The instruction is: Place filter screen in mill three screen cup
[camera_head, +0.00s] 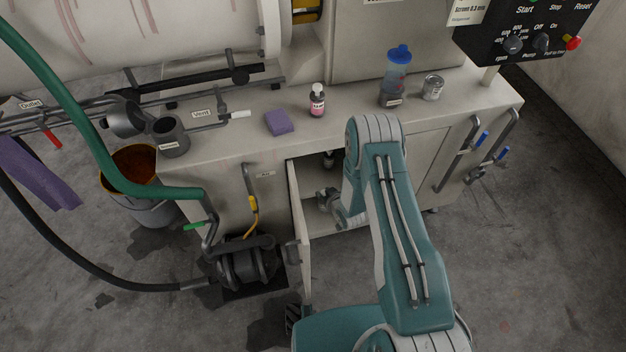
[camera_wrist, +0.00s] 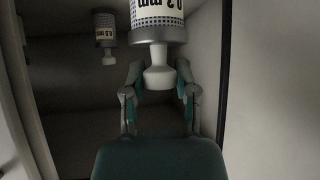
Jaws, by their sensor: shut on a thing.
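In the wrist view, a filter screen (camera_wrist: 160,30) with a grey collar, perforated band, white knob and partly cut-off label ending in mm is close ahead. My gripper (camera_wrist: 160,85) is shut on its white knob, one finger on each side. A second, similar screen (camera_wrist: 105,35) with a white knob is at the left, apart from my gripper. In the head view, my arm reaches into the open cabinet under the worktop, and my fingers are mostly hidden. A grey cup (camera_head: 170,138) with a small label, perhaps the screen cup, is at the worktop's left end.
The cabinet door (camera_head: 299,230) stands open left of my arm. The worktop (camera_head: 350,103) holds a purple cloth (camera_head: 279,122), a pink-labelled bottle (camera_head: 317,101), a blue-capped bottle (camera_head: 397,75) and a can (camera_head: 432,88). A green hose (camera_head: 85,125) crosses near the cup. Cabinet walls stand close around my gripper.

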